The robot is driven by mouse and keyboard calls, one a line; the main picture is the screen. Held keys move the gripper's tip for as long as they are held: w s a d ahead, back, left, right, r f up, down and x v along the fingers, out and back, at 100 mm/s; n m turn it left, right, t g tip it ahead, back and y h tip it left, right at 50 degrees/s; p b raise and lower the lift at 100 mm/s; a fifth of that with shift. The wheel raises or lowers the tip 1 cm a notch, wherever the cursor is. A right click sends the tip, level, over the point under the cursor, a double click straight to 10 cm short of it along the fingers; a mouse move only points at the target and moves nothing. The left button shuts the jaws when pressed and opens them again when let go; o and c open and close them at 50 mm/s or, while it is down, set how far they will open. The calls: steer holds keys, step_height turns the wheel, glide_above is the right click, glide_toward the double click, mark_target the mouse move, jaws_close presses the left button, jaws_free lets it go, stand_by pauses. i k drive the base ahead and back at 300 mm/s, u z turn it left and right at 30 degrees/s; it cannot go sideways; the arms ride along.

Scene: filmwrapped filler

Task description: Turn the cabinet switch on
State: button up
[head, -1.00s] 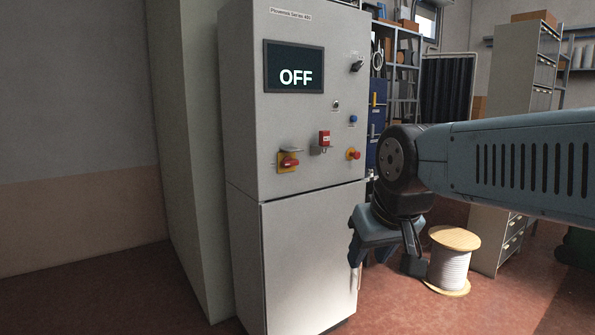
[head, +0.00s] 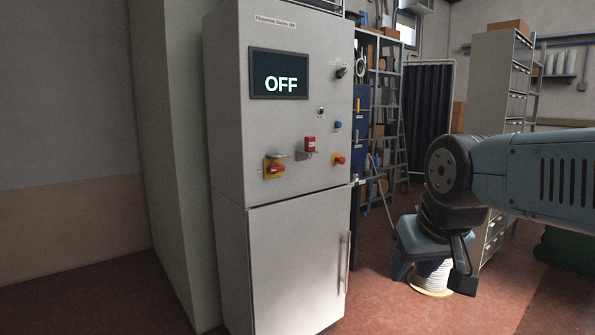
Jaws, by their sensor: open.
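The tall light-grey cabinet (head: 228,140) stands left of centre in the head view. Its screen (head: 279,73) reads OFF. Below the screen is a red rotary switch on a yellow plate (head: 274,169). To its right are a red padlock-like part (head: 309,145), a red button on yellow (head: 338,159), a blue button (head: 337,125) and a small knob (head: 320,111). A black handle switch (head: 341,72) sits at upper right. My gripper (head: 428,277) hangs right of the cabinet, apart from it, pointing down, open and empty.
A cable spool (head: 431,277) stands on the floor behind my gripper. The cabinet's lower door has a vertical handle (head: 344,264). Shelving, a ladder (head: 392,150) and a dark curtain (head: 431,105) are behind. A drawer unit (head: 494,90) stands right. Red floor before the cabinet is clear.

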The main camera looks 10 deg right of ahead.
mark_target(274, 167)
steer(key=z, duration=0.15)
steer(key=i, duration=1)
steer(key=u, duration=0.05)
